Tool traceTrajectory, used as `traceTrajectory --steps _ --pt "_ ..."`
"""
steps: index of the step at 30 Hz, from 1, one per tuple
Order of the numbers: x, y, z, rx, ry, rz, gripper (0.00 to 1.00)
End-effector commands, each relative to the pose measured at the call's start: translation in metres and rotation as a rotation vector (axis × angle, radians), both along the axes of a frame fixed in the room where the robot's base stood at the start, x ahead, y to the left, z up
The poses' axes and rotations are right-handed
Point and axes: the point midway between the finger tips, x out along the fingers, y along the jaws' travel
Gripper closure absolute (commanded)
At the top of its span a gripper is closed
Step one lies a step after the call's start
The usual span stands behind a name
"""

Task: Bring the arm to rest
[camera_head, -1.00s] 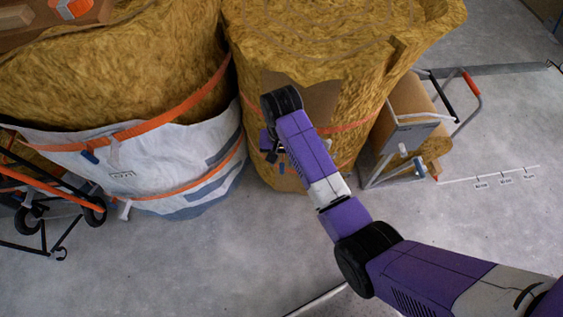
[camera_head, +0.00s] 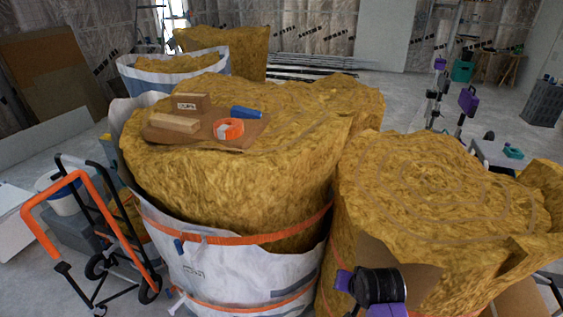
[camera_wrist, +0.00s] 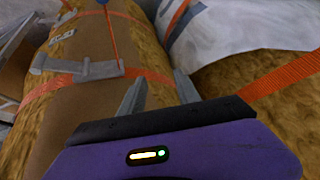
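My gripper (camera_wrist: 160,92) shows in the wrist view with its two grey fingers apart and nothing between them. Beyond the fingers, a brown cardboard sheet (camera_wrist: 98,45) lies against a strapped roll of yellow insulation, with a grey bar-like fitting (camera_wrist: 88,72) across it. In the head view, only a black and purple part of my arm (camera_head: 380,286) shows at the bottom edge, in front of the right insulation roll (camera_head: 430,190). My fingers cannot be made out there.
A large insulation roll (camera_head: 230,180) in a white wrap (camera_head: 215,270) stands left of the right roll. On its top lie a brown board (camera_head: 215,137), an orange tape roll (camera_head: 229,128) and a blue item (camera_head: 247,112). An orange-handled hand truck (camera_head: 100,225) stands at the left.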

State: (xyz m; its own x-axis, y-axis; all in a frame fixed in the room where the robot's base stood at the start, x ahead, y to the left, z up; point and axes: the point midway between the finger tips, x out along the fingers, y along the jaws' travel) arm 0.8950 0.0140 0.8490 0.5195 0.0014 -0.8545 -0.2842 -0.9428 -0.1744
Motion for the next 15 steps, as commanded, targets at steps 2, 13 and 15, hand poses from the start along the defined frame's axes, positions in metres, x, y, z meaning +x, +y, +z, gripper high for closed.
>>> traceTrajectory --steps 2,13,15 --pt "-0.004 -0.004 0.004 -0.026 -0.121 0.031 0.61" --pt "-0.089 -0.014 0.050 -0.166 -0.595 0.150 0.61" --pt "-0.112 -0.015 0.062 -0.189 -0.659 0.165 0.61"
